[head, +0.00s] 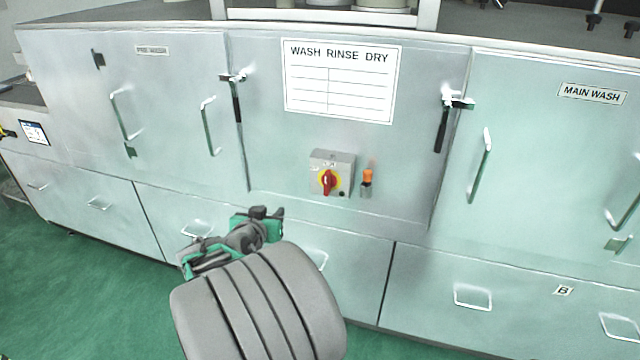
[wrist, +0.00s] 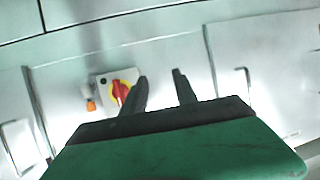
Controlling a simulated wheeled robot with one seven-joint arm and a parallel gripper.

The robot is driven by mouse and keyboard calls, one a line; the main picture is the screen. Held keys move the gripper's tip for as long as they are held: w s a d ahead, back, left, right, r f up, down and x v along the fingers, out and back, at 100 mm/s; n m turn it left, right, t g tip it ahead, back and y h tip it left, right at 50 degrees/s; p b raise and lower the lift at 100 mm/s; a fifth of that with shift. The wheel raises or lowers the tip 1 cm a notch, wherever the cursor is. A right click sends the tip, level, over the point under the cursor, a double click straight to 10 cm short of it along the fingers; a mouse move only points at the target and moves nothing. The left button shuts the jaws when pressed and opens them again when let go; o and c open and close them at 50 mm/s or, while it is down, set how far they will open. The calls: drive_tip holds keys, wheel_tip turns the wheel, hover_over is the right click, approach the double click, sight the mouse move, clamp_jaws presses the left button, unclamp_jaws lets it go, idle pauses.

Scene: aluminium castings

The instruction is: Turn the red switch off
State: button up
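The red switch (head: 329,182) is a rotary knob on a yellow disc, set on a small grey box (head: 342,160) on the front of the steel machine. In the head view the knob stands about upright. It also shows in the wrist view (wrist: 121,91), just left of my fingers and partly close behind the left one. My gripper (head: 267,213) is below and left of the switch in the head view, apart from it. In the wrist view my gripper (wrist: 161,76) has its two dark fingers spread with nothing between them.
An orange-topped fitting (head: 367,179) sits just right of the switch box. A white WASH RINSE DRY chart (head: 340,80) is above. Door handles (head: 480,165) and drawer handles (head: 472,297) stick out from the steel front. Green floor (head: 90,290) lies open at the lower left.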

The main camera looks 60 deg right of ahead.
sight(326, 181)
drive_tip(key=s+d+h, duration=0.1)
drive_tip(key=s+d, duration=0.1)
drive_tip(key=d, duration=0.3)
drive_tip(key=s+d+r+m+g+h+p, duration=0.1)
drive_tip(key=s+d+h, duration=0.1)
drive_tip(key=d, duration=0.3)
drive_tip(key=s+d+r+h, duration=0.1)
drive_tip(key=s+d+h, duration=0.1)
drive_tip(key=s+d, duration=0.2)
drive_tip(key=shift+d+r+m+g+p, duration=0.1)
drive_tip(key=shift+d+m+g+p, duration=0.25)
drive_tip(key=shift+d, duration=0.2)
drive_tip(key=shift+w+d, duration=0.15)
drive_tip(key=shift+d, duration=0.3)
clamp_jaws()
